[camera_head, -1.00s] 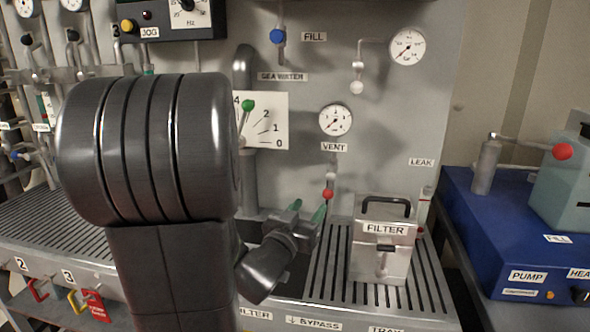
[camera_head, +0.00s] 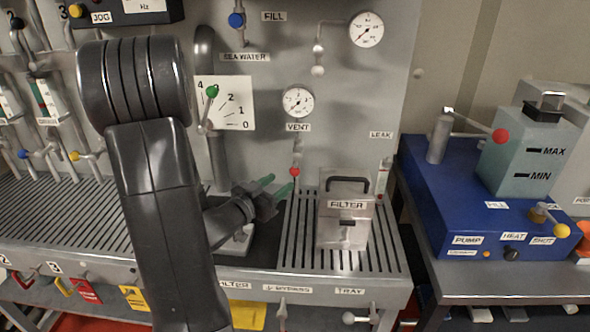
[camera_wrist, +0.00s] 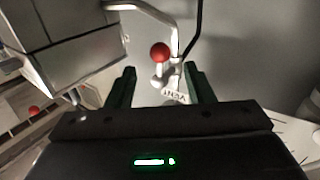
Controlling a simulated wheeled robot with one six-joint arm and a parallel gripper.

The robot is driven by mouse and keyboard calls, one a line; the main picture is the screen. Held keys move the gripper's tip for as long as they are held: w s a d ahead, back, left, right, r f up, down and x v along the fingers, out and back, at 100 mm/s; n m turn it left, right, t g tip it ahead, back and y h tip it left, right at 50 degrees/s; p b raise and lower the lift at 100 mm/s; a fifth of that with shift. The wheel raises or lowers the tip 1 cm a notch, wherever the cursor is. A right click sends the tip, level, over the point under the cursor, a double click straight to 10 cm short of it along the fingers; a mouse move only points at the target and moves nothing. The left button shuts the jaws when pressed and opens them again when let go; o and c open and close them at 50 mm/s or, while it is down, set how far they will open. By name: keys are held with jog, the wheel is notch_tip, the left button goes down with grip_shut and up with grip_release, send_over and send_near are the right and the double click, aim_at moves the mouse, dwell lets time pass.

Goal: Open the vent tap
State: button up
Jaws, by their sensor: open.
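The vent tap is a small valve with a red ball knob (camera_head: 295,171), on a pipe below the VENT label (camera_head: 298,127) and its gauge. In the wrist view its red knob (camera_wrist: 160,52) shows beyond and between my fingertips, with the VENT label (camera_wrist: 175,95) upside down nearer to me. My gripper (camera_head: 278,188) has green fingers, is open and empty, and points right toward the tap, just left of and below the knob. In the wrist view my gripper's two fingers (camera_wrist: 160,80) stand apart, with the knob past their tips.
The metal FILTER box (camera_head: 345,225) with a black handle stands right of the tap on the slatted grate (camera_head: 385,255). A pressure gauge (camera_head: 298,101) is above the VENT label. A dial plate with a green-knobbed lever (camera_head: 211,91) is behind my arm. A blue pump unit (camera_head: 430,190) stands at right.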

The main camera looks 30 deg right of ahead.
aim_at(291, 174)
jog(key=p+x, duration=0.1)
jog(key=x, duration=0.7)
